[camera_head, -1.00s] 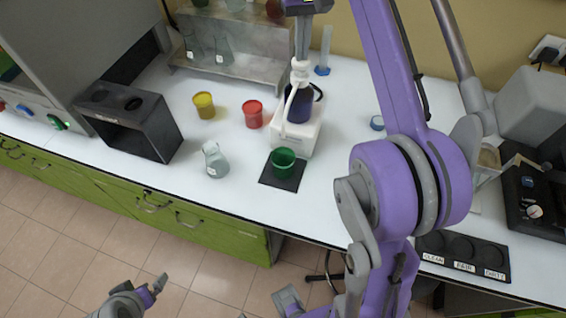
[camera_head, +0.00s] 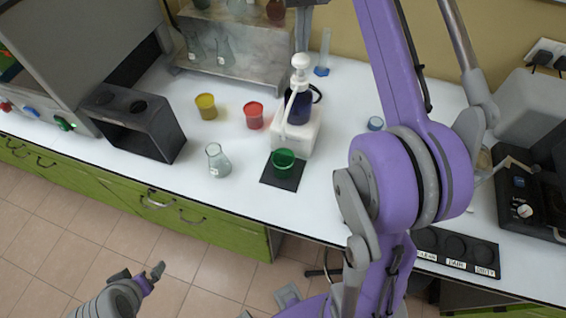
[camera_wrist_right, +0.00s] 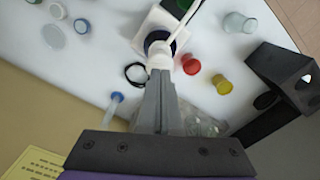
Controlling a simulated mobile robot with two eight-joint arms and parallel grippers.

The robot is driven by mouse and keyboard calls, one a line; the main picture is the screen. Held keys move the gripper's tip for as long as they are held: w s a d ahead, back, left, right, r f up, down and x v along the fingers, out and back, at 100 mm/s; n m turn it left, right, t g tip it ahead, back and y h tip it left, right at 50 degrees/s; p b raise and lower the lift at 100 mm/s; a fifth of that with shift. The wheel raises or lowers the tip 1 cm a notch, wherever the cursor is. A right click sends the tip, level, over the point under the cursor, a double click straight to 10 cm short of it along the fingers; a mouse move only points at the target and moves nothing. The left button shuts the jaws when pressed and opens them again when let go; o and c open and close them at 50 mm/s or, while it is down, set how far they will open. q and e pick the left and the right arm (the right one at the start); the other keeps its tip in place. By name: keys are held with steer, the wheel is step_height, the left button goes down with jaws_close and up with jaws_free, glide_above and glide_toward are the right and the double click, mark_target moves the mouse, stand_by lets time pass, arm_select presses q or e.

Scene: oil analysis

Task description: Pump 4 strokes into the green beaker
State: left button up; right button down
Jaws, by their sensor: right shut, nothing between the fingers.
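The green beaker (camera_head: 283,163) stands on a dark square mat (camera_head: 282,180) on the white bench. Behind it is the dark blue pump bottle (camera_head: 298,107) in a white holder (camera_head: 295,138), with its white pump head (camera_head: 300,62) up and its spout toward the beaker. My right gripper (camera_head: 303,46) points down, shut and empty, directly over the pump head. In the right wrist view its fingers (camera_wrist_right: 160,82) end at the white pump head (camera_wrist_right: 159,57); I cannot tell if they touch. My left gripper (camera_head: 150,277) is low over the floor, away from the bench.
A black holder (camera_head: 140,125) is farther left. A labelled black tray (camera_head: 455,250) lies at right. A glassware rack (camera_head: 235,55) is behind.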

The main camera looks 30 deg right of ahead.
mark_target(301, 58)
steer(key=shift+f, duration=0.1)
stand_by(0.3)
steer(key=shift+f+b, duration=0.9)
steer(key=shift+f, duration=0.95)
steer(key=shift+r, duration=0.2)
steer(key=shift+r+p, duration=1.5)
steer(key=shift+r, duration=0.25)
steer(key=shift+f, duration=0.15)
